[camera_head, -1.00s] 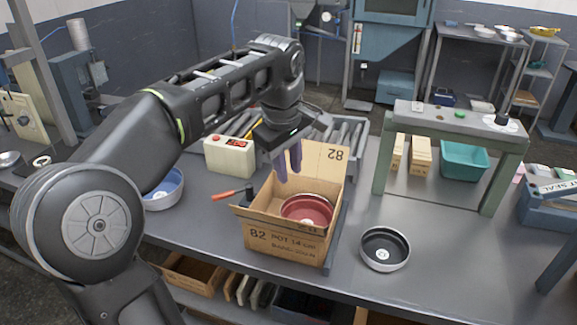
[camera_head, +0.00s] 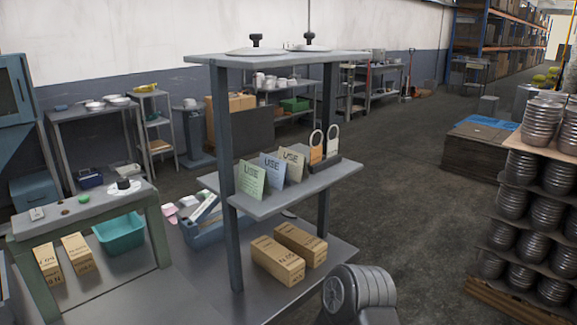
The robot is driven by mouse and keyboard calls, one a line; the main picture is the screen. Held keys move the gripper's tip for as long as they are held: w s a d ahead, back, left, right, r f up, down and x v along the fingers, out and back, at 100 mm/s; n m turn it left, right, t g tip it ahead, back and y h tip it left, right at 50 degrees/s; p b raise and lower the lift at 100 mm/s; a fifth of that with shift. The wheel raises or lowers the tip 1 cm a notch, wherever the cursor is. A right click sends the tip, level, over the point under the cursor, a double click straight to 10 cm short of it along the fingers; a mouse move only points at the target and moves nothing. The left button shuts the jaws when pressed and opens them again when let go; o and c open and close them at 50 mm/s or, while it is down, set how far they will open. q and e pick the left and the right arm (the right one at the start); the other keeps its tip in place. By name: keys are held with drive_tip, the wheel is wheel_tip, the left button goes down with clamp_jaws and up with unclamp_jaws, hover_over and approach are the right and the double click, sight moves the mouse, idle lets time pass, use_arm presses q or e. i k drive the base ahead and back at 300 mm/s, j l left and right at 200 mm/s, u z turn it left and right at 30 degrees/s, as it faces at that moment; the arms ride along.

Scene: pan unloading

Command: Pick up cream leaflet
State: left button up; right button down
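The cream leaflet (camera_head: 292,165) stands upright on the middle shelf (camera_head: 275,207) of a rack, with "USE" printed on it. A blue leaflet (camera_head: 271,172) stands to its left and partly overlaps it, and a green leaflet (camera_head: 250,183) stands further left. A part of my own arm shows at the bottom, below and to the right of the rack. Neither of my grippers is in view, and nothing touches the leaflets.
Pan lids (camera_head: 256,46) lie on the top shelf above. Two cardboard boxes (camera_head: 278,262) sit below. The rack's dark posts (camera_head: 227,180) flank the shelf.

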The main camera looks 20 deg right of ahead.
sight(297, 162)
drive_tip(key=k, duration=1)
